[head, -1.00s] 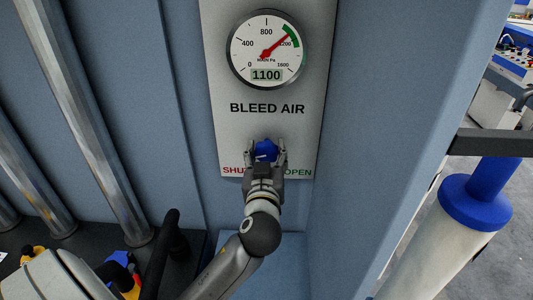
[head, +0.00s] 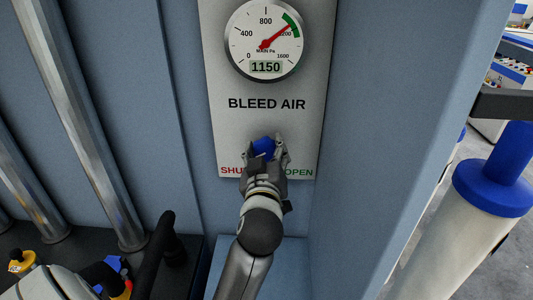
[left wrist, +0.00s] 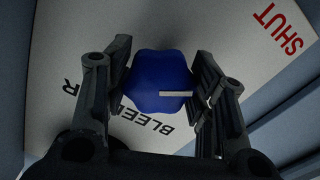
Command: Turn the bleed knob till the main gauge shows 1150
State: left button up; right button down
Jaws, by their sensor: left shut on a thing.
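The main gauge (head: 265,41) is at the top of a grey panel (head: 235,130) in the head view. Its digital readout shows 1150, and the red needle points at the green band near 1200. The blue bleed knob (head: 263,147) is low on the panel, between the red SHUT and green OPEN words. My left gripper (head: 265,153) is shut on it from below and covers part of SHUT. In the left wrist view the knob (left wrist: 158,82) sits between both fingers, with a pale pointer line on its face. My right gripper is not in view.
A blue-grey wall (head: 375,130) juts out right of the panel. A white cylinder with a blue top (head: 495,185) stands beyond it. Metal pipes (head: 90,130) rise at the left. A dark ledge with yellow and blue parts is at the lower left.

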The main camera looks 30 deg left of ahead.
pick_arm(q)
jog(key=o, duration=1)
notch_tip(320, 180, up, 10)
dwell(0.3)
